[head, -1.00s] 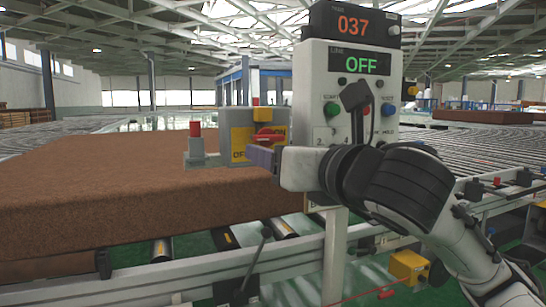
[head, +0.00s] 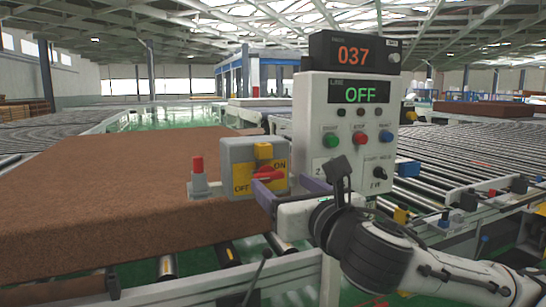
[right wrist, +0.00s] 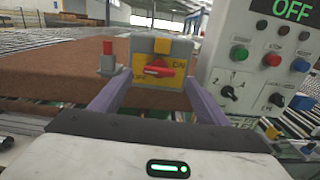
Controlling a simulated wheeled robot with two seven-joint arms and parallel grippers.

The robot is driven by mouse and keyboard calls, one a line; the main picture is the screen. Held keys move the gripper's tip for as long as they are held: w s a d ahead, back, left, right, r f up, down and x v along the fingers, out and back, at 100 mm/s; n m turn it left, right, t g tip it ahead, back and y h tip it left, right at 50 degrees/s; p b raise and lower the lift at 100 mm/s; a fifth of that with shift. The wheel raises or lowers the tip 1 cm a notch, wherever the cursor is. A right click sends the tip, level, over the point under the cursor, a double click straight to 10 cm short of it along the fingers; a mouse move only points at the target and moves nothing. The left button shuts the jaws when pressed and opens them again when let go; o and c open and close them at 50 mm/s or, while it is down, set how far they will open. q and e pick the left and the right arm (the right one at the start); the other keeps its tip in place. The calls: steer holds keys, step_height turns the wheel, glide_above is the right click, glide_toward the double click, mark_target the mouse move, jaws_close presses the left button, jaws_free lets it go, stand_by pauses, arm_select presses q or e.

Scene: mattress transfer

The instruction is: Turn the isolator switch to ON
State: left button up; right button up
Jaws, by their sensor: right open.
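The isolator switch (head: 240,155) is a grey box with a yellow face and a red rotary handle (head: 267,174). OFF is marked lower left and ON upper right; the handle lies nearly level, its exact setting hard to tell. The switch also shows in the right wrist view (right wrist: 143,46), centred between my fingers. My right gripper (head: 281,184) is open and empty, its purple fingers pointing at the switch from the near right. In the right wrist view the fingertips (right wrist: 158,83) sit either side of and below the red handle (right wrist: 160,69). My left gripper is out of view.
A control panel (head: 310,120) reading OFF, with buttons and knobs, stands close right of the switch. A red-topped post (head: 198,168) stands left of it. A brown mattress (head: 110,195) lies on the left conveyor. Rollers (head: 460,150) extend right.

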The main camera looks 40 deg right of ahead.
mark_target(271, 176)
steer(key=shift+w+d+r+p, duration=0.15)
steer(key=shift+w+p, duration=0.35)
steer(key=shift+p, duration=0.45)
steer(key=x, duration=0.5)
steer(key=shift+f, duration=0.25)
steer(key=c, duration=1)
